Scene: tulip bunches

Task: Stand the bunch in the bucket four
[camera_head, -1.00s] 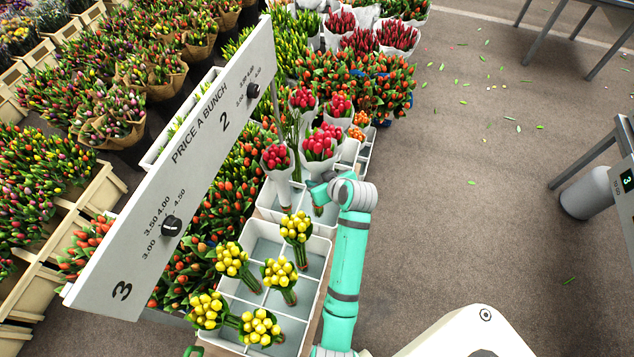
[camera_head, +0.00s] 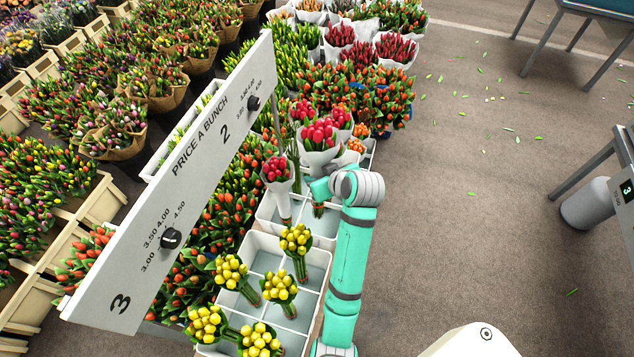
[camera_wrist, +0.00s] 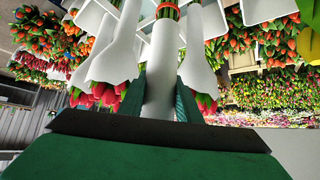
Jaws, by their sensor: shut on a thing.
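My gripper (camera_wrist: 162,98) is shut on the white sleeve of a red tulip bunch (camera_wrist: 158,72). In the wrist view its banded stems are at the top and its blooms are mostly hidden behind my gripper. In the head view this bunch (camera_head: 318,133) is above a white divided crate (camera_head: 323,243), its stems below my arm's end. Other white-sleeved red bunches are close on both sides, one at left (camera_head: 277,170) and one behind (camera_head: 341,116). No bucket marked four is readable.
A nearer white crate (camera_head: 309,300) holds several yellow bunches (camera_head: 296,240). A slanted price board (camera_head: 190,165) marked 2 and 3 stands left of the crates. The floor at right is open, with a grey bin (camera_head: 588,203).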

